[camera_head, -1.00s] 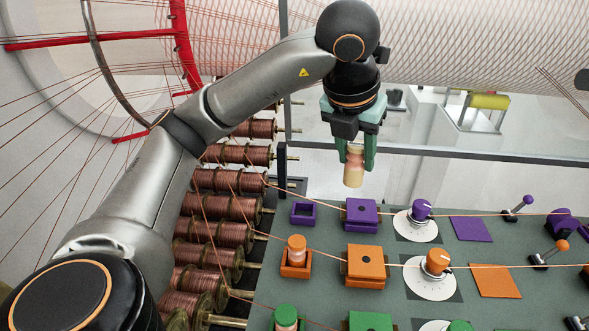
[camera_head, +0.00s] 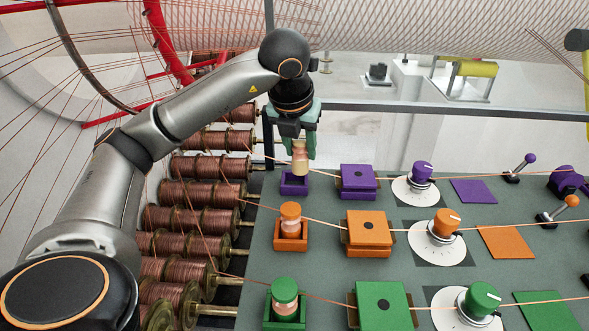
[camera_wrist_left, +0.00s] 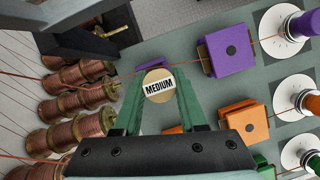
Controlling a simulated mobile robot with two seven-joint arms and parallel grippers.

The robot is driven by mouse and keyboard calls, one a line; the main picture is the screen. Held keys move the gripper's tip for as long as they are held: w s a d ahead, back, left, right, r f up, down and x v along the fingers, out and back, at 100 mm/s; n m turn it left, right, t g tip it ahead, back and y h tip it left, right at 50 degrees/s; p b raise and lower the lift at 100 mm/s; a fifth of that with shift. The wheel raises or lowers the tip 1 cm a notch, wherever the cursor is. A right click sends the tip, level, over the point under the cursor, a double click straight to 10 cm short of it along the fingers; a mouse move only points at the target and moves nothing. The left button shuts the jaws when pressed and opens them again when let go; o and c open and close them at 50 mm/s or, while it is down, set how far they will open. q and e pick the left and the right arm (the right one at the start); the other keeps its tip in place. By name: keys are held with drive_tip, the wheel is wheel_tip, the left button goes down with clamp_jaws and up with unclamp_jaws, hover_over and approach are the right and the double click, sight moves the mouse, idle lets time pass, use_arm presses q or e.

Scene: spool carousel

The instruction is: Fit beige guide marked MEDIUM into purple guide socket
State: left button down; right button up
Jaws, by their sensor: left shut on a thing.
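The beige guide (camera_head: 300,157) is held upright between the fingers of my left gripper (camera_head: 299,154), which is shut on it. In the left wrist view its top (camera_wrist_left: 158,86) carries a label reading MEDIUM. The purple guide socket (camera_head: 294,186) sits on the grey-green panel directly below the guide. The guide's lower end is at or just above the socket opening; I cannot tell if it has entered. In the wrist view the guide and fingers hide most of the socket (camera_wrist_left: 153,66). My right gripper is not in view.
An orange socket (camera_head: 291,241) with an orange-topped guide and a green socket (camera_head: 283,318) with a green-topped guide stand nearer. A purple block (camera_head: 358,181) and purple dial (camera_head: 420,172) lie right. Copper spools (camera_head: 196,168) line the left, with thin wires crossing the panel.

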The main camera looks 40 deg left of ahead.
sight(295, 166)
use_arm(q)
drive_tip(key=shift+s+a+f, duration=0.15)
drive_tip(key=shift+a+f, duration=0.35)
drive_tip(key=shift+f, duration=0.1)
wheel_tip(295, 166, down, 3)
drive_tip(key=shift+a+f, duration=0.1)
drive_tip(key=shift+a, duration=0.05)
drive_tip(key=shift+f, duration=0.15)
drive_tip(key=shift+f+b, duration=0.2)
drive_tip(key=shift+b, duration=0.15)
drive_tip(key=shift+c, duration=2.3)
unclamp_jaws()
drive_tip(key=shift+r, duration=0.1)
